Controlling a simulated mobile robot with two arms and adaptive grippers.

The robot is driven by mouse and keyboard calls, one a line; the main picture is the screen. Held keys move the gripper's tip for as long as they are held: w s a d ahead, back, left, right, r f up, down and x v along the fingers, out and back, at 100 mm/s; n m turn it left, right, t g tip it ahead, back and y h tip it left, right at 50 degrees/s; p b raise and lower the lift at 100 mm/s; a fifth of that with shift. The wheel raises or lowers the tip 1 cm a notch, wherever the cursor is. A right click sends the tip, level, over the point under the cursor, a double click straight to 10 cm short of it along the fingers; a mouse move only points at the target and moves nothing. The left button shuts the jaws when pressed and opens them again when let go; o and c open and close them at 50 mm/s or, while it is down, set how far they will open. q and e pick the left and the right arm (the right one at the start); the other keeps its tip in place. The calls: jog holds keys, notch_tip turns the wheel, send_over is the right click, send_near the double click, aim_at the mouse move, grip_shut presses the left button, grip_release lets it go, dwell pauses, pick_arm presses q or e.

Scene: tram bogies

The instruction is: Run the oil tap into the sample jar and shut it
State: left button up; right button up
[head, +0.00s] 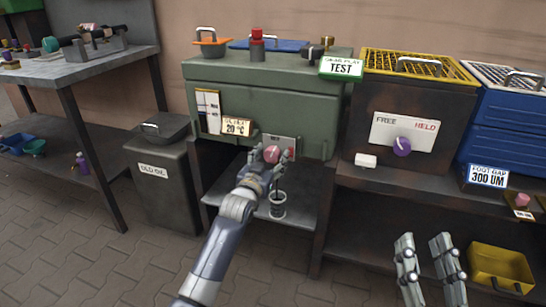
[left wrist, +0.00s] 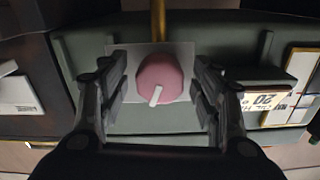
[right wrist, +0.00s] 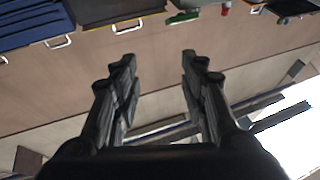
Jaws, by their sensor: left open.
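The oil tap is a pink-red knob (head: 271,154) on a pale plate on the front of a green tank (head: 290,105). In the left wrist view the knob (left wrist: 158,78) shows a white pointer mark and sits between my open left fingers (left wrist: 158,95); I cannot tell whether they touch it. My left gripper (head: 269,157) is at the knob in the head view. A dark thin stream or rod runs down below it to the sample jar (head: 277,205), a small pale cup with a dark label on the shelf. My right gripper (head: 430,245) is open and empty, low at the right.
An "OLD OIL" bin (head: 160,165) stands left of the tank. A yellow bin (head: 500,268) sits on the lower right shelf. The paved floor in front is clear.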

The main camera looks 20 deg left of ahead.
pick_arm(q)
jog(key=shift+w+b, duration=0.3)
jog(key=shift+w, duration=0.9)
pick_arm(e)
jog(key=shift+s+r+t+y, duration=0.1)
jog(key=shift+s+r+t, duration=0.3)
jog(key=shift+r, duration=0.2)
jog(key=shift+s+r+t+y, duration=0.1)
jog(key=shift+s+r+t, duration=0.25)
jog(key=shift+r, duration=0.3)
jog(key=shift+s+r+t+y, duration=0.1)
jog(key=shift+s+r+t, duration=0.15)
jog(key=shift+r+t, duration=0.3)
pick_arm(q)
jog(key=c, duration=1.1)
